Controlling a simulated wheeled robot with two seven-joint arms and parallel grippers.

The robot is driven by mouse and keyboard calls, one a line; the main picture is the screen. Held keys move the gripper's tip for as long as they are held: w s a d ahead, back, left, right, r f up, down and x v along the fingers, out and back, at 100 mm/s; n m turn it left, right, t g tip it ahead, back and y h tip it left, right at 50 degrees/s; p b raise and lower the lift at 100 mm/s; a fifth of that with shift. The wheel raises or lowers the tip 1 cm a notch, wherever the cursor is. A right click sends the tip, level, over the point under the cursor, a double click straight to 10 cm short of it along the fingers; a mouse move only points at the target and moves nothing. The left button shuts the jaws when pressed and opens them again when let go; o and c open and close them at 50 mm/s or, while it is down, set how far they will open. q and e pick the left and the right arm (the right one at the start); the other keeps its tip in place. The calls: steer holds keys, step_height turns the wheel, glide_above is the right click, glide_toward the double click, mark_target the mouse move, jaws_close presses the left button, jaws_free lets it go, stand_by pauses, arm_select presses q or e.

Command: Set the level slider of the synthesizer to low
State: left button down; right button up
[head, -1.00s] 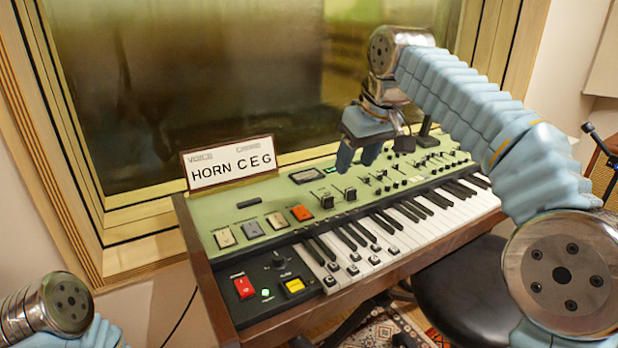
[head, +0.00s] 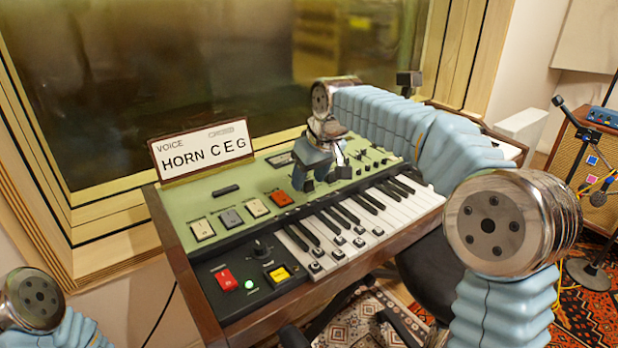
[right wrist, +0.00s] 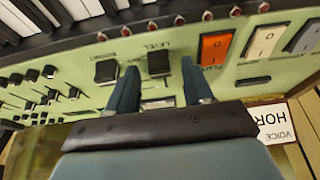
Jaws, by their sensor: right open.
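The synthesizer (head: 185,235) stands below the window, with a green control panel. In the right wrist view, upside down, the level slider's black cap (right wrist: 158,65) sits beside the printed word LEVEL. My right gripper (right wrist: 160,84) is open, with one finger on each side of this cap. A gap shows on both sides; whether a finger touches it I cannot tell. In the head view my right gripper (head: 312,176) is low over the panel, just right of the orange switch (head: 281,198), and largely hides the slider there. My left gripper is out of view; only part of that arm shows.
A second black slider cap (right wrist: 106,71) stands close beside the gripper, and an orange switch (right wrist: 214,48) on its other side. Small knobs and keys (head: 350,222) lie nearby. A sign reading HORN C E G (head: 204,150) stands on the panel's back edge.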

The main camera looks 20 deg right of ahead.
steer(key=shift+w+f, duration=0.1)
steer(key=shift+f, duration=0.15)
jaws_close()
stand_by(0.3)
